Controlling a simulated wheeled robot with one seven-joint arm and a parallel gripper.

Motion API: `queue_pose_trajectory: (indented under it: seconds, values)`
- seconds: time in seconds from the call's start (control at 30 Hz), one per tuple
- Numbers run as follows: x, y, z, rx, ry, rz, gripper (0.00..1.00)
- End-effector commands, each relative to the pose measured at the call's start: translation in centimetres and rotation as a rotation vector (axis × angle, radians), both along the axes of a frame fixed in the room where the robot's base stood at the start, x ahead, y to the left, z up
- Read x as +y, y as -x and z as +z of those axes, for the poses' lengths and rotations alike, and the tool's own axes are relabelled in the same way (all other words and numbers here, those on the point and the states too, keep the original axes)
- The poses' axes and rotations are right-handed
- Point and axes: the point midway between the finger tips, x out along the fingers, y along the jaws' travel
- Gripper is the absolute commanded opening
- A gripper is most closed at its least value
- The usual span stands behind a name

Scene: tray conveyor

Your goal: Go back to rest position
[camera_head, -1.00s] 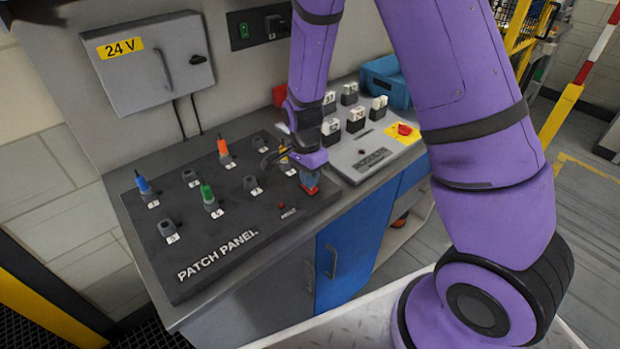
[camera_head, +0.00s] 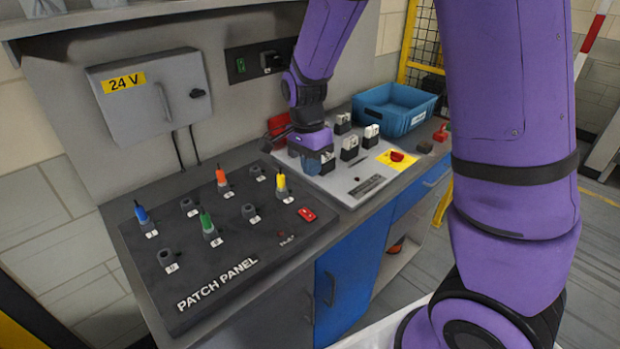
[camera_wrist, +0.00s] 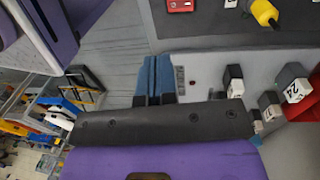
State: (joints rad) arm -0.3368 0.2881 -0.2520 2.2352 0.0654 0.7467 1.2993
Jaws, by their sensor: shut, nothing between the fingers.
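My gripper (camera_head: 312,163) is over the left part of the light grey switch board (camera_head: 352,188), raised above it. Its blue fingertips are together and hold nothing. In the wrist view the shut fingers (camera_wrist: 153,80) point past the board's edge. The dark patch panel (camera_head: 225,243) lies to the left of my gripper, with blue (camera_head: 141,214), green (camera_head: 206,222), orange (camera_head: 222,178) and yellow (camera_head: 281,183) plugs standing in sockets. The gripper hides part of the board.
Several black-and-white breakers (camera_head: 349,148) and a red button on a yellow plate (camera_head: 397,157) stand on the board. A blue bin (camera_head: 395,108) is behind. A grey 24 V cabinet (camera_head: 150,95) hangs on the wall. The floor at right is open.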

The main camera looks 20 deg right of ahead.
Motion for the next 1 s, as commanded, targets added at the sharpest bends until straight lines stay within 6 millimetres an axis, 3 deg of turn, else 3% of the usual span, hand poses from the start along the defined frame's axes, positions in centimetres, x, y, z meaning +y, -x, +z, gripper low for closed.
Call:
queue_pose_trajectory:
  seconds: [0.7, 0.87, 1.0]
  values:
    - [-0.1, 0.2, 1.0, -0.003, -0.003, 0.007, 0.00]
    - [-0.5, 1.1, 3.4, -0.040, -0.034, 0.083, 0.00]
    - [-1.1, 3.0, 7.0, -0.101, -0.070, 0.221, 0.00]
